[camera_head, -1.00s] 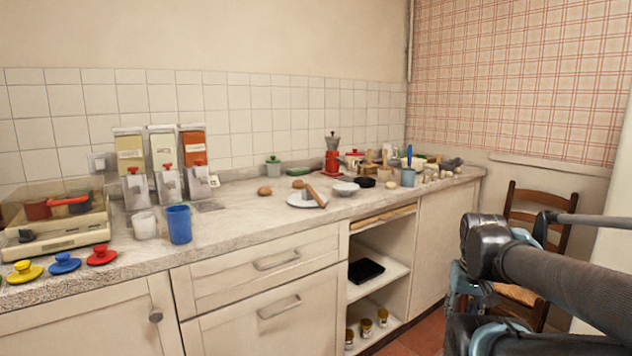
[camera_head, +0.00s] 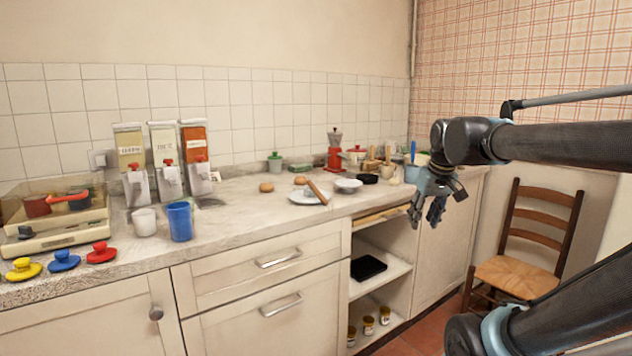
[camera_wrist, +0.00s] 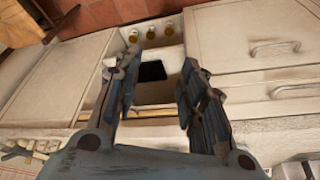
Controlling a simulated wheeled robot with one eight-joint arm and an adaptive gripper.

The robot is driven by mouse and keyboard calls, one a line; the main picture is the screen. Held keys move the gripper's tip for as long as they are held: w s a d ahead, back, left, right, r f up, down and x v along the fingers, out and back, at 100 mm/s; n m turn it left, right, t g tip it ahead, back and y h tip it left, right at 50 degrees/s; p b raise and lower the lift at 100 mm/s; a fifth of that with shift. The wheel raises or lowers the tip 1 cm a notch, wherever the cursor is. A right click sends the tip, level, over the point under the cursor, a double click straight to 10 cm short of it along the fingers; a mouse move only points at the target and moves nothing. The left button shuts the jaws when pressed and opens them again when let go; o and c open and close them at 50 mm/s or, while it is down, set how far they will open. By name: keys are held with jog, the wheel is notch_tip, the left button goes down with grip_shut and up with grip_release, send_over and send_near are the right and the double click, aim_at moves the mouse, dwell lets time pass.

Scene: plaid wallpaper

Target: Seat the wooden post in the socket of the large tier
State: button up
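A brown wooden stick (camera_head: 318,193), which looks like the wooden post, lies tilted across the right side of a white plate (camera_head: 297,197). The plate may be the large tier; its socket is too small to make out. A smaller white dish (camera_head: 348,186) stands just right of it. My gripper (camera_head: 427,217) hangs in front of the counter's right part, right of the plate and well apart from it. In the wrist view my gripper (camera_wrist: 160,65) is open and empty, its fingers spread above the open shelves. The post and plate are not recognisable there.
A red moka pot (camera_head: 334,152) stands behind. A blue cup (camera_head: 180,222) and dispensers (camera_head: 166,160) stand left. The counter's right end is crowded and partly hidden by my arm. A chair (camera_head: 530,245) stands right.

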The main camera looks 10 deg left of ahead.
jog(key=w+a+r+n+y, duration=0.15)
jog(key=w+a+r, duration=0.25)
jog(key=a+r, duration=0.4)
jog(key=w+a+r+n+y, duration=0.15)
jog(key=w+a+r, duration=0.3)
jog(key=a, duration=0.65)
jog(key=w+a+r+n, duration=0.2)
jog(key=w+a+r, duration=0.1)
jog(key=a+r, duration=0.5)
send_near(312, 183)
jog(key=shift+n+t, duration=0.3)
jog(key=shift+x, duration=3.05)
jog(key=shift+s, duration=0.15)
grip_shut()
grip_release()
